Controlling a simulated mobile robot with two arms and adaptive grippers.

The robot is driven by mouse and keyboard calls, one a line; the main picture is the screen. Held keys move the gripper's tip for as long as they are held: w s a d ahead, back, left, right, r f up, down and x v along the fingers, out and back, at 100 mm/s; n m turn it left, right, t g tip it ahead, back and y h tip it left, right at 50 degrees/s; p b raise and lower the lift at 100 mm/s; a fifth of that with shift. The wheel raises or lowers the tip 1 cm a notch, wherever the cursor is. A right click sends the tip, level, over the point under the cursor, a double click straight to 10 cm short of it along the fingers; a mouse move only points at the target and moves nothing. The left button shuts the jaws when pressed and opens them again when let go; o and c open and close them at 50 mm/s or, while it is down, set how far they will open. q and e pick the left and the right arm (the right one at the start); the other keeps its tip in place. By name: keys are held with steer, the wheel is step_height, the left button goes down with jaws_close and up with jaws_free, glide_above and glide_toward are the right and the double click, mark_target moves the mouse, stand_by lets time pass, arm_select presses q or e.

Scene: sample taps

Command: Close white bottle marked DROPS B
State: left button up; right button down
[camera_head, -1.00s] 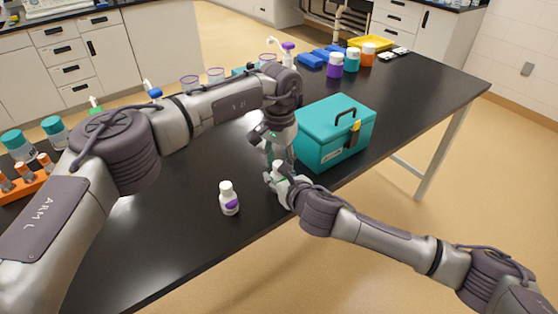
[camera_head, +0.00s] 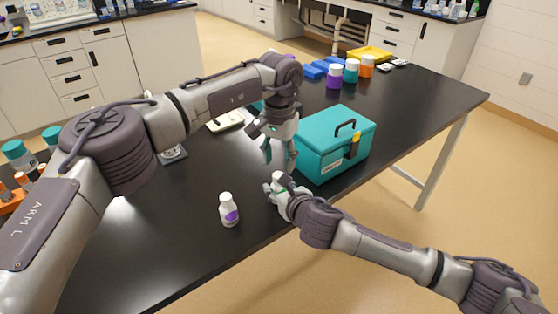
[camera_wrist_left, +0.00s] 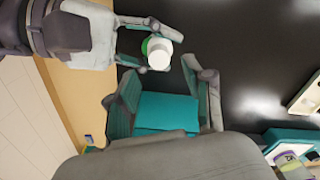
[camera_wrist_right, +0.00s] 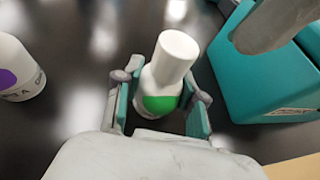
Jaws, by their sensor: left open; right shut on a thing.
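A white bottle with a green label (camera_wrist_right: 160,102) stands upright in my right gripper (camera_head: 272,187), and its white cap (camera_wrist_right: 177,52) sits on top. In the right wrist view my right gripper's fingers (camera_wrist_right: 160,92) close around its body. The marking on it is not readable. In the left wrist view the white cap (camera_wrist_left: 159,54) and a bit of green show from above. My left gripper (camera_head: 280,162) is open and empty, close above the cap. In the left wrist view the cap is just beyond its spread fingertips (camera_wrist_left: 163,78).
A second white bottle (camera_head: 228,209), with a purple label, stands in front; its lettering ends in A in the right wrist view (camera_wrist_right: 20,72). A teal toolbox (camera_head: 322,160) stands close on the right. Colored jars (camera_head: 351,72) are at the back.

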arm_select(q)
steer(key=shift+c, duration=0.7)
steer(key=n, duration=0.4)
steer(key=shift+r, duration=0.15)
steer(key=n, duration=0.5)
steer(key=shift+r, duration=0.2)
steer(key=n, duration=0.5)
steer(key=shift+r, duration=0.2)
steer(key=n, duration=0.5)
steer(key=shift+s+r, duration=0.1)
steer(key=shift+r, duration=0.05)
steer(key=n, duration=0.5)
steer(key=shift+r, duration=0.2)
steer(key=n, duration=0.4)
steer(key=shift+r+n, duration=0.2)
steer(key=shift+n, duration=0.2)
steer(key=n, duration=0.4)
steer(key=shift+r+n, duration=0.15)
steer(key=shift+n, duration=0.25)
steer(key=n, duration=0.6)
steer(key=shift+a+r+n, duration=0.1)
steer(key=shift+r+n, duration=0.15)
steer(key=shift+n, duration=0.05)
